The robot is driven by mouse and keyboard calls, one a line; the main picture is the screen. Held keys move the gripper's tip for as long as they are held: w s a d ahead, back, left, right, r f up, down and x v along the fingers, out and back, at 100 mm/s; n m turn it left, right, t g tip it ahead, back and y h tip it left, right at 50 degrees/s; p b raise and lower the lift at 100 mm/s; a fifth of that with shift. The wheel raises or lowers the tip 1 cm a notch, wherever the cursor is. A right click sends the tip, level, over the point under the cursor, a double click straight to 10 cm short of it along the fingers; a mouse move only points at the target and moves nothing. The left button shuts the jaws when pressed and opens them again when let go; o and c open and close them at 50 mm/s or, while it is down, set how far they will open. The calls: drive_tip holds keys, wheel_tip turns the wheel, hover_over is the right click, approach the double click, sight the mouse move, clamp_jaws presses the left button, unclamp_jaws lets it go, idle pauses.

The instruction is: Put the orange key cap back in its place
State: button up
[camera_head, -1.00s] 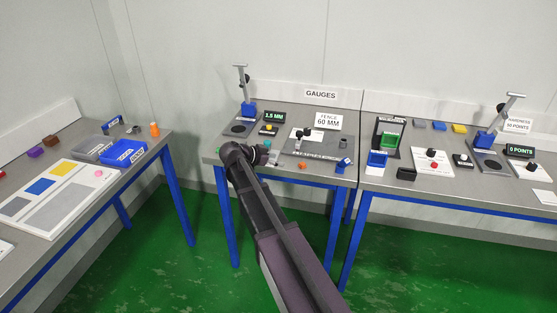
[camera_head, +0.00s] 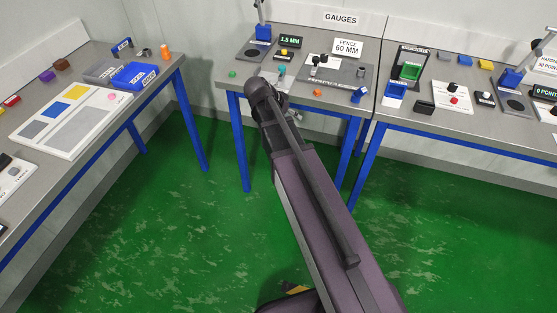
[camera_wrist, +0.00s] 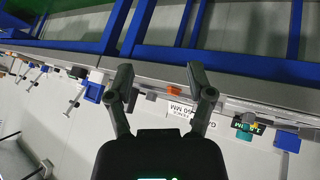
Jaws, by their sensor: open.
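A small orange piece, which looks like the orange key cap (camera_head: 317,92), lies near the front of the gauges table (camera_head: 340,104). In the wrist view an orange piece (camera_wrist: 174,89) shows beyond the fingertips, near the table edge, roughly between them. My gripper (camera_wrist: 160,76) is open and empty, with its two dark fingers spread and apart from the table. In the head view my own arm mostly hides the gripper. The cap's place cannot be made out at this size.
An orange upright object (camera_head: 165,52) stands on the left table beside blue and grey bins. The right table (camera_head: 500,135) is crowded. Green floor between tables is clear.

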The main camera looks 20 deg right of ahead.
drive_tip(key=s+a+f+n+y, duration=0.2)
drive_tip(key=s+a+n+y, duration=0.2)
drive_tip(key=s, duration=0.3)
drive_tip(key=s+a+f+n+g+y, duration=0.1)
drive_tip(key=s+a+f+n+y, duration=0.1)
drive_tip(key=s+a+n, duration=0.3)
drive_tip(key=s+n+y, duration=0.1)
drive_tip(key=s, duration=0.2)
drive_tip(key=shift+s+y, duration=0.2)
drive_tip(key=shift+y, duration=0.2)
drive_tip(key=shift+f, duration=0.1)
